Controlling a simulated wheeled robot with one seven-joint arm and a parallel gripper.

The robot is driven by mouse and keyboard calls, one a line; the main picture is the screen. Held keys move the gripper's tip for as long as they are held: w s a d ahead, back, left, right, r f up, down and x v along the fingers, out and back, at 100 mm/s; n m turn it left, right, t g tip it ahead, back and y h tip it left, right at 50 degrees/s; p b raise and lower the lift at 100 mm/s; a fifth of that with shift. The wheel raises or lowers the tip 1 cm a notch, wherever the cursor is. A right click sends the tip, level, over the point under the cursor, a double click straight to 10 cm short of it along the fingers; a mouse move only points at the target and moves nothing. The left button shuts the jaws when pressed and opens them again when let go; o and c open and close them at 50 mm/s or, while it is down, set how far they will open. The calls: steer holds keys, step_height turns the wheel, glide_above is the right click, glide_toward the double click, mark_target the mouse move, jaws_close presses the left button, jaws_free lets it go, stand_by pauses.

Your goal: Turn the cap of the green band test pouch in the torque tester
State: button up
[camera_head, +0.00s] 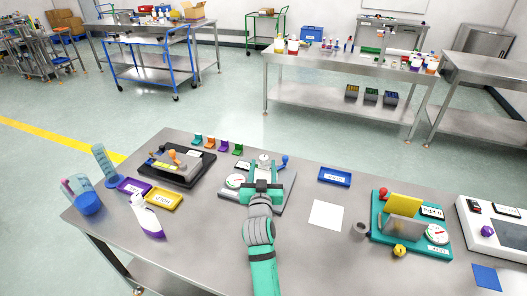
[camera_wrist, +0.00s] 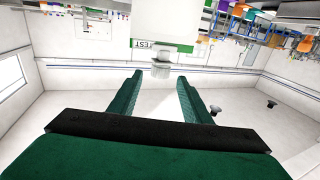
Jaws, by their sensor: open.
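The torque tester (camera_head: 235,181), a grey base with a round dial and a blue-knobbed lever (camera_head: 284,161), stands in the middle of the table. A small pale shape on it behind my gripper (camera_head: 262,188) may be the pouch, mostly hidden. In the wrist view, which appears upside down, the white test pouch (camera_wrist: 160,22) shows a TEST label and a green band. Its pale cap (camera_wrist: 161,70) points toward my open gripper (camera_wrist: 160,80). The cap lies between the lines of the two green fingers, near their tips, with visible gaps on both sides. Contact is not visible.
A black device with an orange lever (camera_head: 176,163) stands left of the tester. A blue tray (camera_head: 334,177) and a white sheet (camera_head: 326,214) lie to the right. A teal fixture with a yellow plate (camera_head: 403,206) stands farther right. A white bottle (camera_head: 146,217) stands front left.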

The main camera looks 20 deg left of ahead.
steer(key=x, duration=0.8)
steer(key=shift+w, duration=0.4)
steer(key=shift+a+f, duration=0.1)
steer(key=shift+c, duration=0.6)
steer(key=c, duration=0.9)
